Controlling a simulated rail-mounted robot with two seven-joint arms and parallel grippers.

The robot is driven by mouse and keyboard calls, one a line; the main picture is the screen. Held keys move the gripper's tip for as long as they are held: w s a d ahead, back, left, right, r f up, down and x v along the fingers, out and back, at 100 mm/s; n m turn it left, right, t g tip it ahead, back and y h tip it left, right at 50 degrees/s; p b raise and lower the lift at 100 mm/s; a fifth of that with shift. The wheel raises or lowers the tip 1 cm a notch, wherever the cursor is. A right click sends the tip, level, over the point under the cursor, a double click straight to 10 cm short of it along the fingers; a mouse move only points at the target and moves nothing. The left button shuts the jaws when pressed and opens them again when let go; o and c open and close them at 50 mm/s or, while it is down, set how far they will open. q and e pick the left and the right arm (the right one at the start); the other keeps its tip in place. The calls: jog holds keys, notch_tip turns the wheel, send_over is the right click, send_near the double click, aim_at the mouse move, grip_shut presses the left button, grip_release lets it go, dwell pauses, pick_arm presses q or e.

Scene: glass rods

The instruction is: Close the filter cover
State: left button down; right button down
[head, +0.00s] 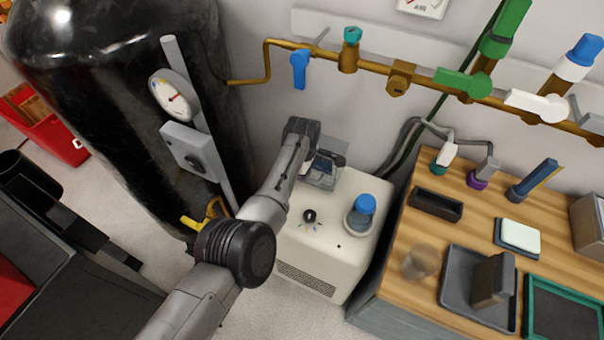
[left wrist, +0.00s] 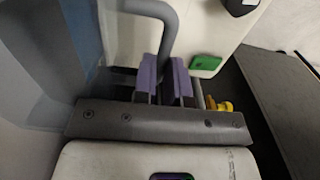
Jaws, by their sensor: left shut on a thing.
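The filter cover appears to be the grey panel (head: 333,146) at the back of the white machine (head: 345,190), above a grey housing (head: 322,180). It looks raised, but my arm hides part of it and its exact angle is unclear. My left gripper (head: 310,160) is at this housing, partly hidden behind my own wrist. In the left wrist view its purple-padded fingers (left wrist: 165,80) are shut on a grey curved handle (left wrist: 168,28), seemingly the cover's. My right gripper is not in view.
A blue-capped bottle (head: 364,208) and a black knob (head: 309,216) are on the machine top. A black tank (head: 110,110) stands left, brass pipes with valves (head: 400,80) run behind, and a wooden bench (head: 400,245) with trays is on the right.

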pick_arm(q)
jog(key=shift+f, duration=0.15)
jog(key=c, duration=1.4)
grip_release()
jog(key=shift+d, duration=0.1)
jog(key=shift+c, duration=0.2)
notch_tip(320, 180, up, 14)
jog(key=p, duration=0.5)
